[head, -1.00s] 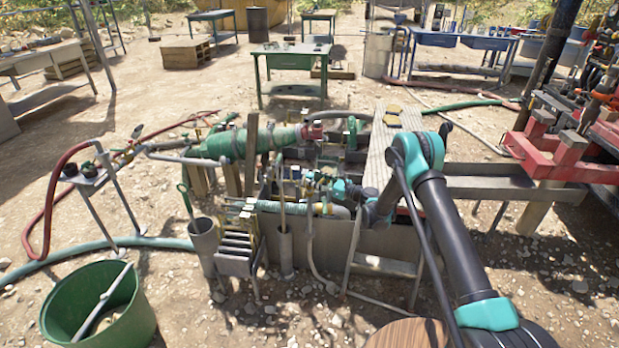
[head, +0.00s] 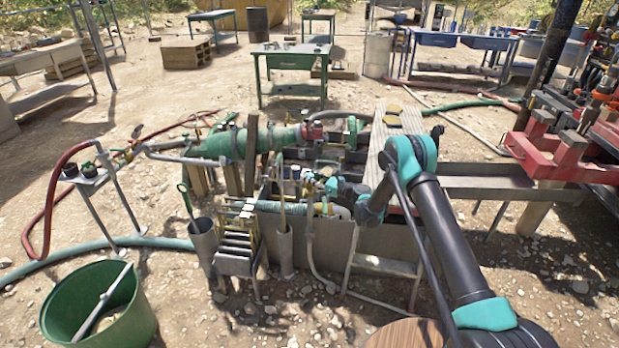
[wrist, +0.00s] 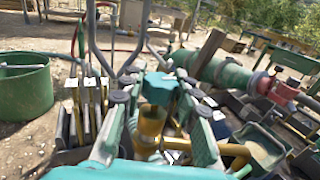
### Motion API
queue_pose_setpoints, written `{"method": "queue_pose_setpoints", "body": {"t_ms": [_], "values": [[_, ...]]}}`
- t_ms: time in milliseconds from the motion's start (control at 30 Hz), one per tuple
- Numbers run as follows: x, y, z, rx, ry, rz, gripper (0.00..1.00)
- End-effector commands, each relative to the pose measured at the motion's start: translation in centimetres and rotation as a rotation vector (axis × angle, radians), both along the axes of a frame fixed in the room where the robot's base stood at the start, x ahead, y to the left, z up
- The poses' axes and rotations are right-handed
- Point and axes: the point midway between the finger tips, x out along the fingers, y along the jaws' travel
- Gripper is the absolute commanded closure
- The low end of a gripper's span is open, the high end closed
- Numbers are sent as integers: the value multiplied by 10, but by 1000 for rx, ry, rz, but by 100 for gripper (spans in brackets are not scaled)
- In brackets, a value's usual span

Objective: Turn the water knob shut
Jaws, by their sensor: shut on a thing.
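The water knob (wrist: 160,88) is a small teal handle on top of a brass-yellow valve body (wrist: 152,122), seen in the middle of the wrist view. My gripper (wrist: 155,78) has one finger on each side of the knob and is shut on it. In the head view my gripper (head: 318,184) is at the valve pipework near the middle of the tank's front side. There the knob is too small and too hidden by my gripper to make out. I cannot tell from the frames how far the knob is turned.
A large green cylinder (head: 235,144) lies across the tank behind the valve. Metal pipes (wrist: 112,45) rise close beyond my fingertips. A green tub (head: 135,315) is at the front left.

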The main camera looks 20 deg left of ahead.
Motion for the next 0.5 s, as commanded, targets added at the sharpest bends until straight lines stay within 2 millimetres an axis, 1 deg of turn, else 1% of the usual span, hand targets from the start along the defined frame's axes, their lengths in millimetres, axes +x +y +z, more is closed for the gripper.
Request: {"method": "queue_pose_setpoints", "body": {"t_ms": [267, 500], "values": [[0, 0, 0, 0, 0, -19, 99], [-2, 1, 0, 0, 0, -125, 99]]}}
